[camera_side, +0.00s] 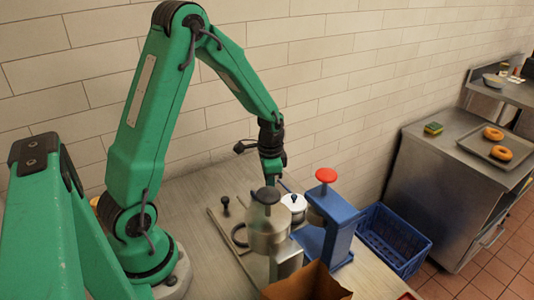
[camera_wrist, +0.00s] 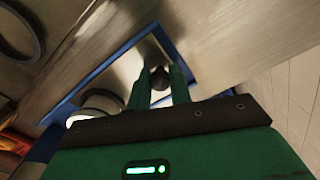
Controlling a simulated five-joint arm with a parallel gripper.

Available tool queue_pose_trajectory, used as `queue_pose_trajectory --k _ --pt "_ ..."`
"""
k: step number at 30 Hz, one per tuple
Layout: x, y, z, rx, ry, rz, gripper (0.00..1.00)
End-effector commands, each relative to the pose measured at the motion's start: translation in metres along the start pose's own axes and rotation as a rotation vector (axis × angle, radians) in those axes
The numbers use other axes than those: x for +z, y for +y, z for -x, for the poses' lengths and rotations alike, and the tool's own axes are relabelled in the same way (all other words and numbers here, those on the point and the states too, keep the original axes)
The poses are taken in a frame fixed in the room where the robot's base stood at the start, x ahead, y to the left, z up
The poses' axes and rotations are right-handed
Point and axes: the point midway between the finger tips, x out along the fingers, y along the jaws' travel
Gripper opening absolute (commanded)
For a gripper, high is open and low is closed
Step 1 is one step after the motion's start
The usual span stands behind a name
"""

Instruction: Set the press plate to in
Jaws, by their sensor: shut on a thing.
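In the wrist view, a flat steel plate (camera_wrist: 130,66), which I take to be the press plate, lies within a blue border (camera_wrist: 122,47). A dark round knob (camera_wrist: 159,77) stands on it. My gripper (camera_wrist: 160,88) has its two green fingers closed around this knob. In the side view, my gripper (camera_side: 271,176) points down behind a metal canister (camera_side: 268,238) with a dark top knob; its fingertips, the plate and the held knob are hidden there.
A blue stand (camera_side: 338,238) with a red knob (camera_side: 326,175) and a white-lidded pot (camera_side: 294,203) are close to my gripper's right. A blue crate (camera_side: 393,240) lies farther right. A dark ring (camera_side: 239,235) lies left of the canister. A steel counter holds a bagel tray (camera_side: 478,148).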

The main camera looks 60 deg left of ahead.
Motion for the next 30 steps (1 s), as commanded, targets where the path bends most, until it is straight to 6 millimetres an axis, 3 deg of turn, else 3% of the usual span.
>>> queue_pose_trajectory --k 18,30 --pt "-0.036 0.082 0.001 -0.003 0.005 -0.008 0.00" --pt "-0.043 0.097 0.001 -0.003 0.007 -0.006 0.00"
